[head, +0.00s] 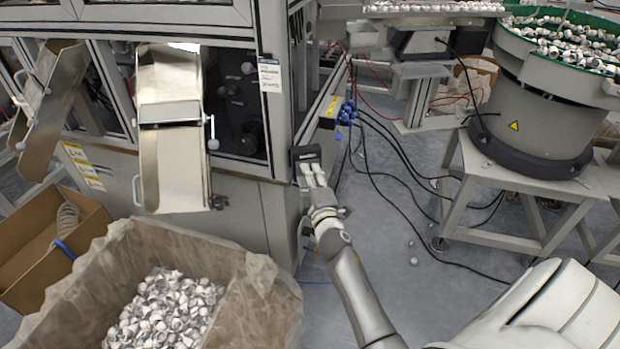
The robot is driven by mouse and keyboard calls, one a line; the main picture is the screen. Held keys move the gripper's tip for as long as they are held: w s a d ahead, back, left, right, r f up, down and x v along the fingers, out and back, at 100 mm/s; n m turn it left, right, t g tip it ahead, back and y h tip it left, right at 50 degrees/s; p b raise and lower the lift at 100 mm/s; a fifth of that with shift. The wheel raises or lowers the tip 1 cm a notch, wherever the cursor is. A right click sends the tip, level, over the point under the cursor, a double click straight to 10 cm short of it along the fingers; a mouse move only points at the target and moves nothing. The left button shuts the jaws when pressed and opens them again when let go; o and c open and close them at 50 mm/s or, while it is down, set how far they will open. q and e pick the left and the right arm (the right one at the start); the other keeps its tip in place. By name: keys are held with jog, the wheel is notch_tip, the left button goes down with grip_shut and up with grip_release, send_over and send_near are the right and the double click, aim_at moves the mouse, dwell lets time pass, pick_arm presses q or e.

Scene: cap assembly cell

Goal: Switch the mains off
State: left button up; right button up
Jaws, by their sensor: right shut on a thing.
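The mains switch (306,154) is a small dark box on the corner post of the machine cabinet, right of the picture's middle line. My right gripper (312,176) reaches up to it from below, its pale fingers shut on the switch's lower front. The fingers cover the part they hold, so I cannot tell the position of the switch's handle. My left gripper is not in view.
A lined box of white caps (170,305) stands at lower left beside an open cardboard box (30,255). Metal chutes (172,130) stick out from the cabinet. Blue-plugged cables (347,112) run to the floor near a feeder bowl (535,100). Floor right of my arm is mostly free.

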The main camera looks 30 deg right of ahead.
jog(key=shift+w+d+r, duration=0.1)
jog(key=shift+r, duration=0.15)
jog(key=o, duration=1)
jog(key=shift+f, duration=0.1)
jog(key=v, duration=1.2)
